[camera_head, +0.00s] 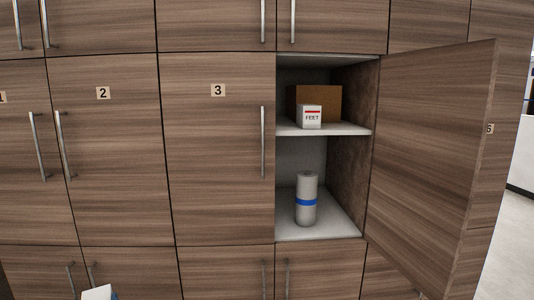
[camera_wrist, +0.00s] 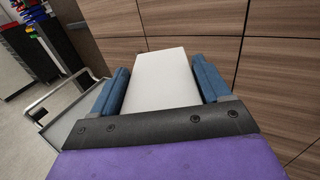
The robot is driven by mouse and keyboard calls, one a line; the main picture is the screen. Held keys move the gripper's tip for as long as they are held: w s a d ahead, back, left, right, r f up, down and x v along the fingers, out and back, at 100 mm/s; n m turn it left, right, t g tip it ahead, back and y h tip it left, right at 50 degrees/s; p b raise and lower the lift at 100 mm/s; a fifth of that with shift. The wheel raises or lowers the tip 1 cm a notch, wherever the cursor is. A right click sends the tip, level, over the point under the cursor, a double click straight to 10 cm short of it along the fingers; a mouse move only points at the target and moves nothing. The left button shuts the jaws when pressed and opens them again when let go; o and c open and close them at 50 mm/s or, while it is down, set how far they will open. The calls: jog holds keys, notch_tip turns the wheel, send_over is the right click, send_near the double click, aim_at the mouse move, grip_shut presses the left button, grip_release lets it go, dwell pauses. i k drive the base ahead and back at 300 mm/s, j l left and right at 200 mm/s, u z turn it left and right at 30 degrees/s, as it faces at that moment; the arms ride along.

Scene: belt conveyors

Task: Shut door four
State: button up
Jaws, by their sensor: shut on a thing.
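The door to the right of door 3 (camera_head: 215,150) stands wide open (camera_head: 430,150), swung out on its right side. Its number is not visible; by its place between 3 and 5 it is door four. Its open cupboard (camera_head: 350,222) shows two shelf levels. My gripper (camera_wrist: 160,66) has blue fingers on both sides of a white box-like thing (camera_wrist: 166,88) and is shut on it. A white piece at the bottom left of the head view (camera_head: 97,293) looks like the same thing, low and far left of the open door.
A brown box (camera_head: 328,97) and a small white FEET box (camera_head: 310,117) sit on the upper shelf. A grey roll with a blue band (camera_head: 306,200) stands below. A metal cart (camera_wrist: 65,125) is left in the wrist view. Wooden cabinet fronts (camera_wrist: 195,28) lie ahead.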

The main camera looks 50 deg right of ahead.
aim_at(435, 106)
jog(key=k+l, duration=0.15)
jog(key=l, duration=0.3)
jog(key=k+l+z, duration=0.15)
jog(key=l, duration=0.75)
jog(key=k+l+z, duration=0.1)
jog(key=l, duration=0.35)
jog(key=k+l, duration=0.15)
jog(key=l, duration=0.3)
jog(key=k+z, duration=0.05)
